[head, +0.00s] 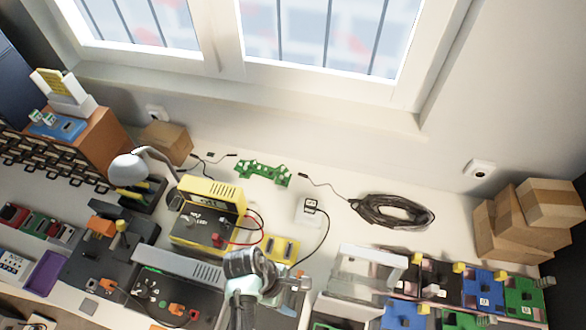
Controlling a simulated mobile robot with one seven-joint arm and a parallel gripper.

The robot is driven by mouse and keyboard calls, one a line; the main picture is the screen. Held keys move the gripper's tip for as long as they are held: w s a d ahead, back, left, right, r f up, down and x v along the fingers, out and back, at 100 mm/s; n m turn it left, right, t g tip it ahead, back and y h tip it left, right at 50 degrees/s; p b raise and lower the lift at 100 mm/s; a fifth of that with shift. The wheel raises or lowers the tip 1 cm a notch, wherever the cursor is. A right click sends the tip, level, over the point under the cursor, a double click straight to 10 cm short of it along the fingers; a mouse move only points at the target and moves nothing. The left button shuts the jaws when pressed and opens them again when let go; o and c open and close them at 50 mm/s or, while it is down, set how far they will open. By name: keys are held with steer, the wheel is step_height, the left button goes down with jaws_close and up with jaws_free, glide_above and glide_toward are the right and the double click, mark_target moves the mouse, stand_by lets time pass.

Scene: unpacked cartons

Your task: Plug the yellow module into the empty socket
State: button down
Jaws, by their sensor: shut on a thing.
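My gripper (294,284) is at the lower middle of the head view, pointing right, low over the bench. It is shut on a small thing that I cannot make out. A flat yellow piece with dark rectangles (280,247) lies on the bench just beyond my gripper; I cannot tell whether it is the module or a socket board. Other small yellow blocks show at the right, one (458,268) near the dark and blue units. I cannot identify the empty socket; my arm hides part of the bench.
A yellow instrument (212,195) with red and black leads stands left of my gripper. A pale open-framed holder (370,262) and a row of units with blue (484,290) and green (524,297) parts stand right. A black cable coil (392,211) and green board (263,173) lie behind.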

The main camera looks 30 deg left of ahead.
mark_target(292, 301)
steer(key=shift+f, duration=0.15)
steer(key=shift+w+a+f+b, duration=0.1)
steer(key=shift+a+f+b, duration=0.05)
steer(key=shift+f+b, duration=0.8)
step_height(292, 301, down, 4)
steer(key=b, duration=0.4)
steer(key=shift+r, duration=0.2)
steer(key=shift+p, duration=0.45)
stand_by(0.3)
steer(key=shift+f, duration=0.65)
stand_by(1.8)
jaws_free()
